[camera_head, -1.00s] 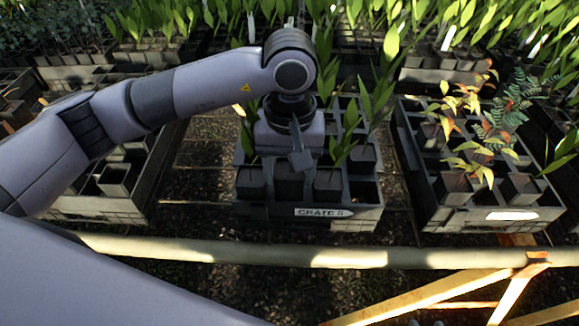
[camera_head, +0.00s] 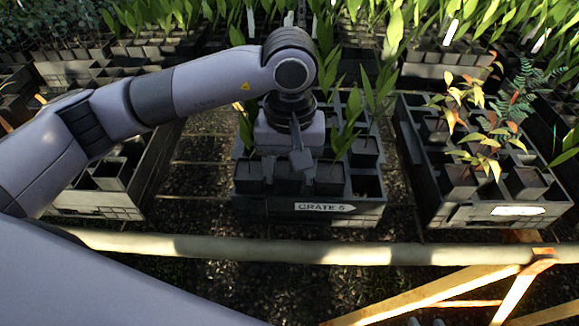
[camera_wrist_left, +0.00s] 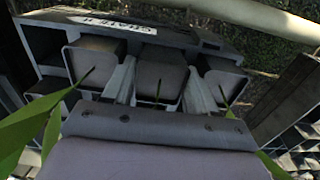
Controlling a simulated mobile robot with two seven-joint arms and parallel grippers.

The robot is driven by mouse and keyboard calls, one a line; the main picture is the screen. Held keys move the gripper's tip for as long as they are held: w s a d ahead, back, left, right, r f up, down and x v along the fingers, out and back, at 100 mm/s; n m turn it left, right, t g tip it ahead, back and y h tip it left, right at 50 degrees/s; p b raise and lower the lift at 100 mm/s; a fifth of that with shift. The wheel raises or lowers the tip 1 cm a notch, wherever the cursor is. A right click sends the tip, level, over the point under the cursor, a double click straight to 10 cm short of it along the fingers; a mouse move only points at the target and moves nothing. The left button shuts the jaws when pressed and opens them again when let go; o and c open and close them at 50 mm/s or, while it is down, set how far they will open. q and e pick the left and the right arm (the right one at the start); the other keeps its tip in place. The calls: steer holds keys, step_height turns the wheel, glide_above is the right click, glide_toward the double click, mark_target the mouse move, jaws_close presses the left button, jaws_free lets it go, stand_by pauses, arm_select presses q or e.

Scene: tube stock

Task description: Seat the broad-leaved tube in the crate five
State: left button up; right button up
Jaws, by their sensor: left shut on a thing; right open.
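The crate labelled CRATE 5 (camera_head: 372,212) stands in the middle of the head view. My left gripper (camera_head: 298,160) points down over its front row and is shut on the middle tube (camera_head: 288,182). In the left wrist view this dark square tube (camera_wrist_left: 158,80) sits between the two pale fingers. Its rim looks about level with the neighbouring tubes; its base is hidden. A left tube (camera_head: 249,178) and a right tube (camera_head: 330,178) flank it in the same row. My gripper hides most of the held tube's plant. My right gripper is not in view.
A crate with reddish and yellow-leaved plants (camera_head: 490,215) stands at right. Another crate with empty tubes (camera_head: 95,205) stands at left, partly behind my arm. Leafy tubes stand behind. A pale rail (camera_head: 350,255) runs along the front. An empty cell shows at the crate's front right.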

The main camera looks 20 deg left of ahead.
arm_select(q)
steer(key=shift+s+f+b, duration=0.1)
steer(key=shift+f+b, duration=0.35)
steer(key=o, duration=1.6)
steer(key=shift+r, duration=4)
